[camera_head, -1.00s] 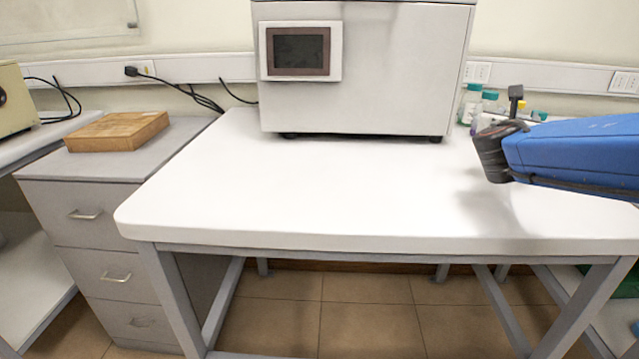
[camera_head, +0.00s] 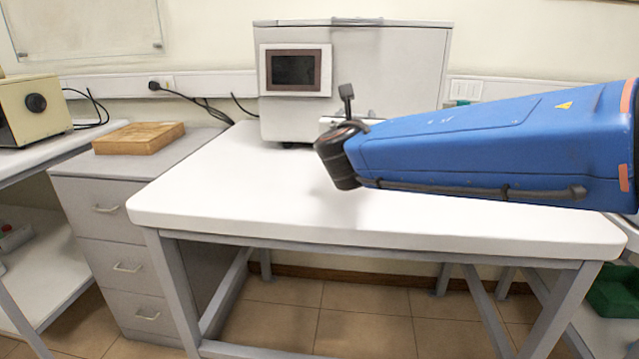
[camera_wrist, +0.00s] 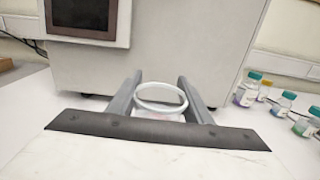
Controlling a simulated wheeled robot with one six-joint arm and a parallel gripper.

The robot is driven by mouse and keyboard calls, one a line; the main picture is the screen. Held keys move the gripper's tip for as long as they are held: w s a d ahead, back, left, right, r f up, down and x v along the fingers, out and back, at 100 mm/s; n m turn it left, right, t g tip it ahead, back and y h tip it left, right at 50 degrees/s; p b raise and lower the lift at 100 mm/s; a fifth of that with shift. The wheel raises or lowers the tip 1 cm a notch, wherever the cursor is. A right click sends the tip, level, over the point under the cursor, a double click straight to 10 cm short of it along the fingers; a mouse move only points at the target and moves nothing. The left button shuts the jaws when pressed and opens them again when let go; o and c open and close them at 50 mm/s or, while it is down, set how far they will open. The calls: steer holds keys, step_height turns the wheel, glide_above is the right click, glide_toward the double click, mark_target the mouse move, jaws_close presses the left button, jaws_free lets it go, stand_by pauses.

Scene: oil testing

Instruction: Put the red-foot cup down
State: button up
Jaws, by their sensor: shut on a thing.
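My gripper (camera_wrist: 160,80) shows in the wrist view, its two grey fingers on either side of a pale round cup (camera_wrist: 160,97) with a white rim. It is shut on the cup. A faint pink tint shows below the rim; the foot itself is hidden. The cup is over the white table (camera_wrist: 60,155), in front of the large grey machine; I cannot tell whether it touches the table. In the head view my blue arm reaches in from the right over the white table (camera_head: 250,205), and it hides the fingers and the cup.
The grey machine (camera_head: 400,70) with a small screen (camera_head: 293,70) stands at the table's back. Several small bottles (camera_wrist: 247,88) stand at the right in the wrist view. A wooden block (camera_head: 138,138) lies on the drawer cabinet (camera_head: 85,165) at left. The table's left front is clear.

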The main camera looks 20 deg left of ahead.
steer(key=f, duration=0.3)
steer(key=s+a+f, duration=0.1)
steer(key=f, duration=0.5)
steer(key=shift+s+a+f, duration=0.15)
steer(key=shift+a+f, duration=0.05)
steer(key=shift+f, duration=0.15)
steer(key=shift+f, duration=0.1)
steer(key=o, duration=0.7)
steer(key=shift+f, duration=0.1)
steer(key=o, duration=0.4)
